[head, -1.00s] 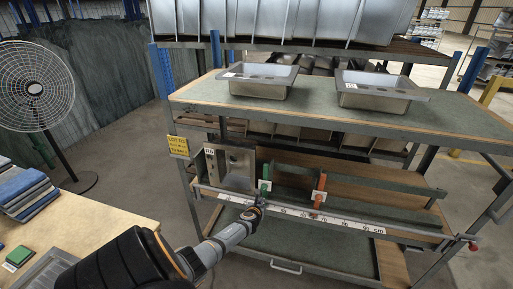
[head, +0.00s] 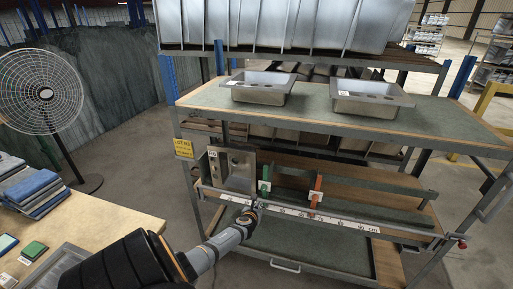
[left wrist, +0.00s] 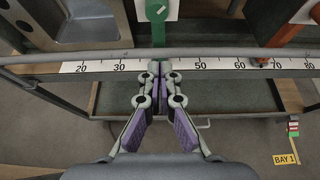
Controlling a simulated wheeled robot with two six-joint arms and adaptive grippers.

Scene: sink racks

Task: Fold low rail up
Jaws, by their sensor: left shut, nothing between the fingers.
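The low rail (head: 340,223) is a grey bar running across the front of the rack's lower shelf, beside a white ruled strip (head: 369,228). A red knob (head: 462,244) shows near its right end. In the left wrist view the rail (left wrist: 225,53) crosses the picture above the ruled strip (left wrist: 215,65). My left gripper (head: 252,207) is at the rail's left part. Its fingers (left wrist: 159,68) are shut together in front of the strip, between the 30 and 50 marks; I cannot tell whether they touch the rail. My right gripper is not in view.
A green upright piece (head: 265,182) and an orange one (head: 316,187) stand behind the rail. Steel sinks (head: 258,91) sit on the shelf above. A wooden table (head: 103,222) with folded cloths stands at left. Below the rail is a lower tray (head: 300,245).

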